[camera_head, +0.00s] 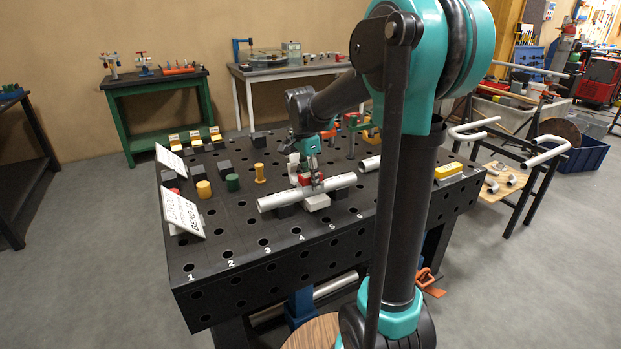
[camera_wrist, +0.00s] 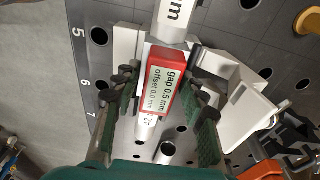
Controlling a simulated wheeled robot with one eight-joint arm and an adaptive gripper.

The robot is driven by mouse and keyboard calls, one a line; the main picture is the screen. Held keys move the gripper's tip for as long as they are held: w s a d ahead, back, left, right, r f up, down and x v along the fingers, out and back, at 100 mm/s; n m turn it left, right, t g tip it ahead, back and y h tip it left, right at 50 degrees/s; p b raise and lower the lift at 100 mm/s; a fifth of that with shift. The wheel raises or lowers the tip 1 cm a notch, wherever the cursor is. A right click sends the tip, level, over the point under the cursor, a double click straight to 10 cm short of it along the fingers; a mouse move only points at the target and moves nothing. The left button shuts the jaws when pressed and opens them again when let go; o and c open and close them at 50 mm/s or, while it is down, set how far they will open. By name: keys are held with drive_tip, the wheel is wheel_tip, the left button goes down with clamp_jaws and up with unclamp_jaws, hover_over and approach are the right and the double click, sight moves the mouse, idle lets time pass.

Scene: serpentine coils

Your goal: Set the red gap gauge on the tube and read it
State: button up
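The light metal tube (camera_head: 275,201) lies across dark supports on the perforated table. It also shows in the wrist view (camera_wrist: 146,128), running under the gauge. The red gap gauge (camera_wrist: 162,81) sits on the tube, with a pale display reading "gap 0.5 mm" and "offset 0.0 mm". It also shows as small red in the head view (camera_head: 304,179). My gripper (camera_wrist: 161,85) has its two green-padded fingers on either side of the gauge, with space visible between fingers and gauge, so it looks open. The gauge's contact with the tube is hidden.
The black table (camera_head: 245,240) has numbered holes along its front edge. Two white signs, one the lower sign (camera_head: 183,214), and yellow and green cylinders stand at left. A white bracket-like part (camera_wrist: 240,88) is close right of the gauge. A yellow block (camera_head: 448,171) is at right.

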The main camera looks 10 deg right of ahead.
drive_tip(key=o, duration=0.4)
drive_tip(key=shift+o, duration=0.2)
drive_tip(key=shift+r, duration=0.1)
